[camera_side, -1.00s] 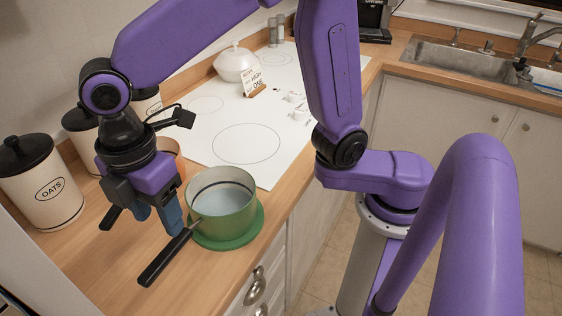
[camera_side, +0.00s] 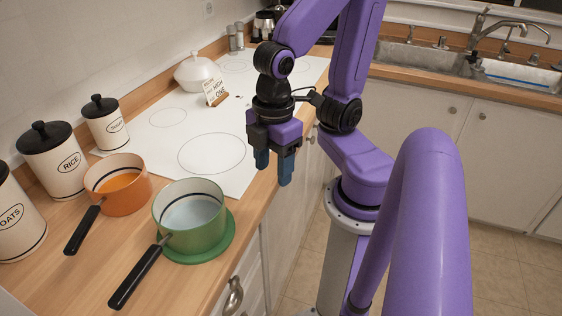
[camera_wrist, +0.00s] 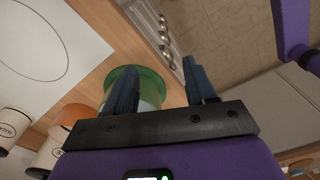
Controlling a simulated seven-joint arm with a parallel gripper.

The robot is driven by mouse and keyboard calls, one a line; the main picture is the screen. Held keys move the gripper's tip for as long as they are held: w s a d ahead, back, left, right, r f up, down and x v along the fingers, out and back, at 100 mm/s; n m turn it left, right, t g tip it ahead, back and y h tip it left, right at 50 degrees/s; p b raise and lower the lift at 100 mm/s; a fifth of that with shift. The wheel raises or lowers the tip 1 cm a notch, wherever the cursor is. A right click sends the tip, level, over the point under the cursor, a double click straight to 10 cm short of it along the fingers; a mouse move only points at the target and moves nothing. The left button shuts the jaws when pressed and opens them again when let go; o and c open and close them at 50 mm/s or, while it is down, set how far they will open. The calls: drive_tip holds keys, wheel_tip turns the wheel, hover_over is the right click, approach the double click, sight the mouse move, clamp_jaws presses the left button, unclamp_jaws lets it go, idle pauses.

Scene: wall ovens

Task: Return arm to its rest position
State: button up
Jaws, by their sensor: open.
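My gripper (camera_side: 273,168) is open and empty. In the side view it hangs with its blue fingers pointing down, near the front edge of the white cooktop, close in to my own arm. In the wrist view the two fingers (camera_wrist: 162,88) stand apart with nothing held between them. The green pot (camera_side: 190,222) stands upright on a green round mat (camera_side: 226,243) on the wooden counter, to the left of my gripper and apart from it. The green pot shows partly behind the fingers in the wrist view.
An orange pot (camera_side: 119,188) stands left of the green one, beside lidded canisters (camera_side: 60,165). The white cooktop (camera_side: 180,125) holds a small sign (camera_side: 214,93) and a white lidded pot (camera_side: 195,72). Drawers (camera_side: 236,290) lie below the counter edge. The sink (camera_side: 415,57) is at the back right.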

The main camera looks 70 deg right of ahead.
drive_tip(key=shift+s+d+f, duration=0.2)
drive_tip(key=shift+s+d, duration=0.4)
